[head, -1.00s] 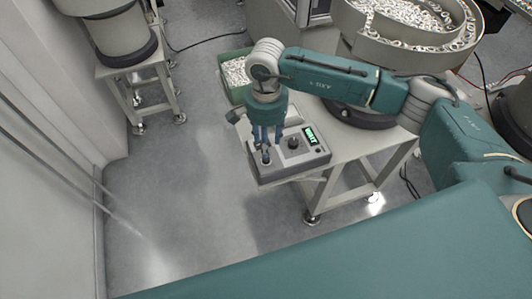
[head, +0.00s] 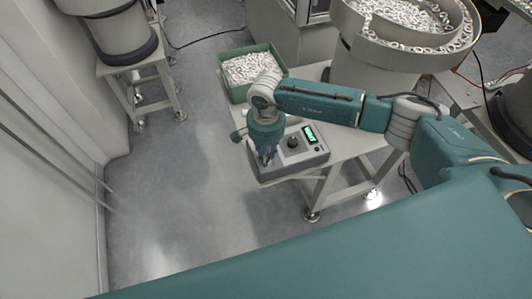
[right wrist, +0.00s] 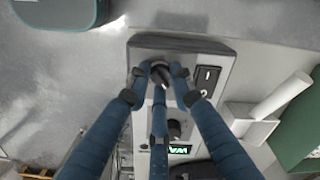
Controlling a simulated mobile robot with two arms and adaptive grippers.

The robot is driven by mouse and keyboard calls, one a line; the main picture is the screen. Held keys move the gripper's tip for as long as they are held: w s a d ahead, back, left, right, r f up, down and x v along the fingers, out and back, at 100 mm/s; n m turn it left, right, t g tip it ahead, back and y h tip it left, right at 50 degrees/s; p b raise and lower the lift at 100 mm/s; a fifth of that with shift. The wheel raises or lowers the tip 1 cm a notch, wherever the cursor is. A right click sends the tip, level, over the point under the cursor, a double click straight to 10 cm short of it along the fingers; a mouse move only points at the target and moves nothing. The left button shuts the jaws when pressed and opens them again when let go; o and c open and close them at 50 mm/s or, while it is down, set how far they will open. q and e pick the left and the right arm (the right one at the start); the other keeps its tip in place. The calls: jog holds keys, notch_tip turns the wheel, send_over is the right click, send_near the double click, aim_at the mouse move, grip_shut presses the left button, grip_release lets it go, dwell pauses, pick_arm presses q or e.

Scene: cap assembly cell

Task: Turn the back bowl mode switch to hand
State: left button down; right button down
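The control box (head: 288,168) of a bowl feeder sits on a stand's corner. A dark rotary switch (right wrist: 160,74) is at the box's end, between the fingertips of my right gripper (right wrist: 161,80). In the head view the right gripper (head: 267,155) points down at that end of the box, and its fingers hide most of the switch. Two fingertips are at the switch's sides, the third finger between them on the near side. Whether they touch it, I cannot tell. The switch's labels are not readable. My left gripper is not in view.
The box also carries a black knob (head: 293,142), a lit green display (head: 310,134) and a rocker switch (right wrist: 207,77). A green bin (head: 237,93) of pale parts stands behind my right arm, and a large bowl feeder (head: 399,52) beyond. The floor at left is clear.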

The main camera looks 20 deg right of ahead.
dwell(0.3)
jog(key=m+b, duration=0.3)
jog(key=shift+f, duration=0.1)
jog(key=m+b, duration=0.3)
jog(key=m, duration=0.3)
jog(key=shift+b, duration=0.3)
jog(key=m+b, duration=0.3)
jog(key=m, duration=0.2)
jog(key=shift+r+m+b, duration=0.15)
jog(key=shift+m+b, duration=0.2)
jog(key=shift+m, duration=0.6)
jog(key=shift+r+m+b, duration=0.1)
jog(key=shift+m+b, duration=0.2)
jog(key=shift+m, duration=0.65)
jog(key=shift+w+r+m, duration=0.1)
jog(key=shift+w+m, duration=0.05)
jog(key=shift+m, duration=0.15)
